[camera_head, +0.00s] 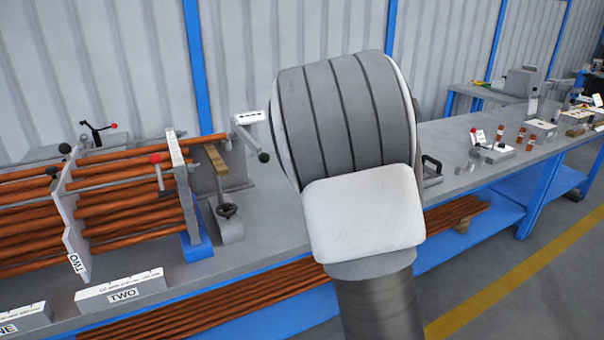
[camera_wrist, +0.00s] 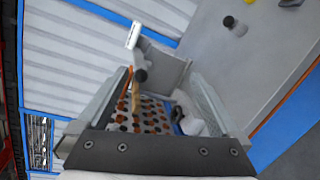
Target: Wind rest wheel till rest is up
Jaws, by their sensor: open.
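In the head view a small black handwheel (camera_head: 227,210) sits on a grey block (camera_head: 226,229) on the bench, right of the tube bundle. Above it a wood-faced bar (camera_head: 216,160), which looks like the rest, stands near the bundle's end plate (camera_head: 182,185). My gripper is hidden behind my arm in the head view. In the wrist view my gripper (camera_wrist: 162,78) is open, its fingers spread, with the tube ends (camera_wrist: 150,112) seen beyond and between them. Nothing shows held. I cannot make out the wheel clearly in the wrist view.
A labelled arm with a black knob (camera_head: 263,157) juts out beside the bundle; its knob also shows in the wrist view (camera_wrist: 140,76). Copper tubes (camera_head: 130,200) fill the left. Small parts stand at right.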

